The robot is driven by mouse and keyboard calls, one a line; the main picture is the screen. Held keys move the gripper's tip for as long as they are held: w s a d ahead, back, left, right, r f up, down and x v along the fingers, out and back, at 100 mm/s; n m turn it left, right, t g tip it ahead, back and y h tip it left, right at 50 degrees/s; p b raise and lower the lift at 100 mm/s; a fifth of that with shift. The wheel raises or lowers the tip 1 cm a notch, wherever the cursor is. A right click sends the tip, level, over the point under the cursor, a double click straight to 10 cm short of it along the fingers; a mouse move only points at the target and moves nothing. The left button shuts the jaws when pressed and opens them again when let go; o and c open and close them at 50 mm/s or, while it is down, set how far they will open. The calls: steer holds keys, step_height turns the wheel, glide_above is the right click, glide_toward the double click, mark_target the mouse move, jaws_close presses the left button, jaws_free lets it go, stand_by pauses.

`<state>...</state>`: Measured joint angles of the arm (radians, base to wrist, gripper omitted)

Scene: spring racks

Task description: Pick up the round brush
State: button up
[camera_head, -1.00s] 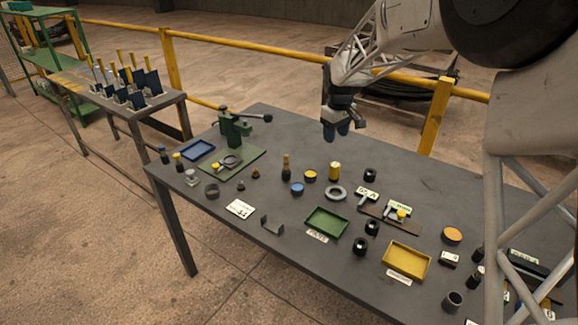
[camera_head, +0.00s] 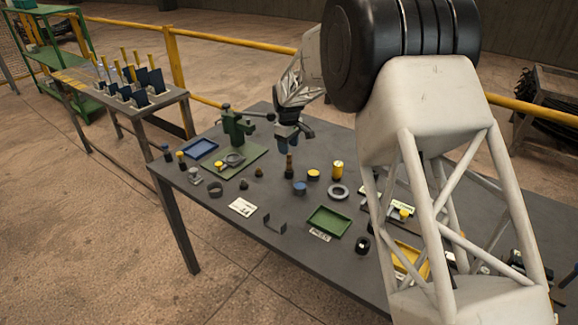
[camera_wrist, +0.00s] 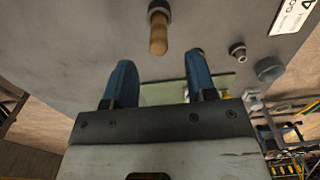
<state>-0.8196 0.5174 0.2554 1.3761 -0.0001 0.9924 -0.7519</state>
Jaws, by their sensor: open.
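The round brush (camera_head: 289,172) appears to be the upright piece with a brown handle and dark lower part, near the middle of the grey table. In the wrist view its wooden handle (camera_wrist: 158,40) and dark collar show beyond the fingertips, roughly centred between them. My gripper (camera_head: 288,143) is just above and behind the brush in the head view, pointing down. In the wrist view its two blue fingers (camera_wrist: 160,68) are spread apart with nothing between them. I cannot tell the exact gap between fingertips and handle.
A green tray (camera_head: 328,221) lies in front. My arm hides the table's right part.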

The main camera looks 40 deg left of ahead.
mark_target(289, 170)
steer(key=shift+f, duration=1.3)
steer(key=shift+d+f, duration=0.1)
steer(key=shift+f, duration=2.5)
jaws_close()
steer(key=shift+r, duration=0.1)
steer(key=shift+r, duration=4.9)
